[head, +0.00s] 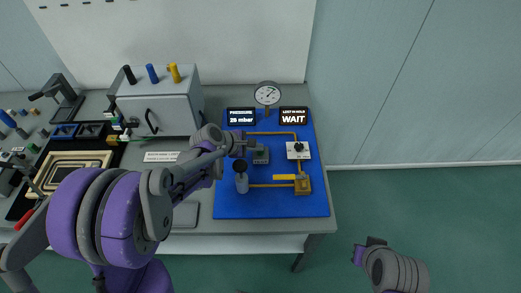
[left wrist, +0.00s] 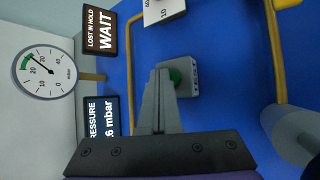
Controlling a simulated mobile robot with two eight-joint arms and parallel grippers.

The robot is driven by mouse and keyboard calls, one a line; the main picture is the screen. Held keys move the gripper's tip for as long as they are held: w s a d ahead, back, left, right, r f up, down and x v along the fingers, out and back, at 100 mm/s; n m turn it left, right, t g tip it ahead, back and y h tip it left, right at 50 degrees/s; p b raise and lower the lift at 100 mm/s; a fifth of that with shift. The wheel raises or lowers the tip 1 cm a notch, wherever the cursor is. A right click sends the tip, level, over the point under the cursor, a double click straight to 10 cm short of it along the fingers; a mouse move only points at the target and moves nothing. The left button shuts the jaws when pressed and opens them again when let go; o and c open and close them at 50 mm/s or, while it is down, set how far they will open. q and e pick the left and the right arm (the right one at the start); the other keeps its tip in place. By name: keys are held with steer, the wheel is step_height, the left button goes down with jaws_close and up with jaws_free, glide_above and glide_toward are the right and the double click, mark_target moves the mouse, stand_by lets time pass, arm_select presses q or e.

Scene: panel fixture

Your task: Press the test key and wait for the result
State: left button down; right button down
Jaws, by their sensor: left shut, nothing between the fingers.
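The box also shows in the head view (head: 262,157), on the blue panel. In the head view my left gripper (head: 250,144) reaches in over the box. The result display (head: 293,116) reads "LOST IN HOLD" and "WAIT". The pressure display (head: 241,116) shows a value in mbar.
A round gauge (head: 267,94) stands behind the blue panel (head: 272,205). The panel carries yellow pipes, a white dial plate (head: 304,152), a yellow valve handle (head: 285,177) and a grey cylinder (head: 242,184). A grey cabinet (head: 160,105) stands to the left.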

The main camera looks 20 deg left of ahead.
arm_select(q)
steer(key=shift+r+p, duration=0.35)
steer(key=shift+r, duration=0.5)
arm_select(e)
steer(key=shift+w+r, duration=0.25)
steer(key=shift+r, duration=0.25)
